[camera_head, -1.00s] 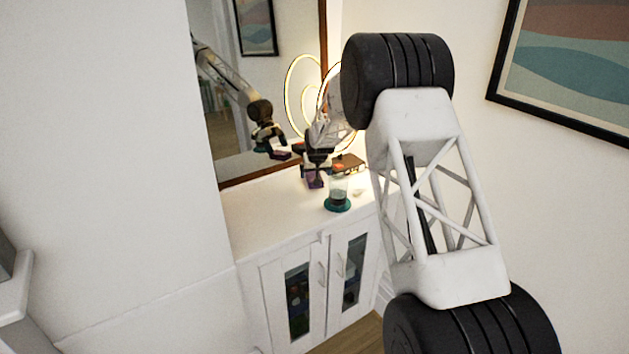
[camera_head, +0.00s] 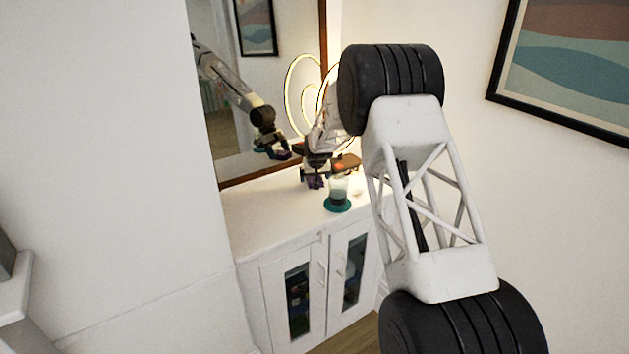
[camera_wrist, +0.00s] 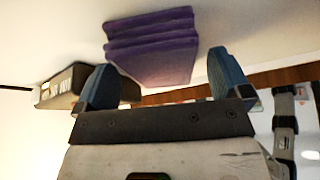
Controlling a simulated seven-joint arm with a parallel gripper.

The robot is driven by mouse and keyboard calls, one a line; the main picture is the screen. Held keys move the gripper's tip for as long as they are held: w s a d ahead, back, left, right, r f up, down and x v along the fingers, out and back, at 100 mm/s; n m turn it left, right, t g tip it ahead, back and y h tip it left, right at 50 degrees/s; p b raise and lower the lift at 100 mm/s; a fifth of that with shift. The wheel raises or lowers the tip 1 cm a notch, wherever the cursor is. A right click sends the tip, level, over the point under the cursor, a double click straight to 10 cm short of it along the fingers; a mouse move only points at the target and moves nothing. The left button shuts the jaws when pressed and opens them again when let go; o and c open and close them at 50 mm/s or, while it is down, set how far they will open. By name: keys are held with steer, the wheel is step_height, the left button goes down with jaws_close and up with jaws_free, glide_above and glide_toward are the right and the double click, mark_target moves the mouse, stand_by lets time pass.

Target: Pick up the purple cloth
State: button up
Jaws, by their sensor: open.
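The purple cloth (camera_wrist: 152,48) is a folded, layered stack in the upper middle of the wrist view. In the head view only a small purple part of the cloth (camera_head: 315,184) shows on the white cabinet top, mostly hidden by my gripper (camera_head: 313,170). In the wrist view my gripper (camera_wrist: 161,64) is open, with blue fingers to the left and right of the cloth's near end. Gaps show between the cloth and both fingers. I cannot tell how deep the cloth sits between them.
A glass (camera_head: 338,188) stands on a teal coaster (camera_head: 337,206) just right of my gripper. A dark box (camera_wrist: 65,86) lies left of the fingers in the wrist view. A lit ring lamp (camera_head: 300,90) and a mirror (camera_head: 228,110) are behind. The cabinet top (camera_head: 262,208) is clear at left.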

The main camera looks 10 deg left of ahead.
mark_target(313, 177)
steer(key=shift+f, duration=0.25)
stand_by(0.6)
steer(key=shift+c, duration=0.3)
steer(key=c, duration=1)
steer(key=shift+r, duration=0.15)
steer(key=shift+r, duration=0.6)
steer(key=shift+s+a+r, duration=0.15)
steer(key=shift+s+r, duration=0.05)
steer(key=shift+r, duration=0.45)
steer(key=shift+s+a+r, duration=0.1)
steer(key=shift+s+r, duration=0.05)
steer(key=shift+r, duration=0.45)
steer(key=s+a, duration=0.5)
steer(key=s, duration=0.4)
steer(key=s+a, duration=0.5)
steer(key=s, duration=0.4)
steer(key=s+a, duration=0.5)
steer(key=s, duration=0.4)
steer(key=shift+s, duration=0.1)
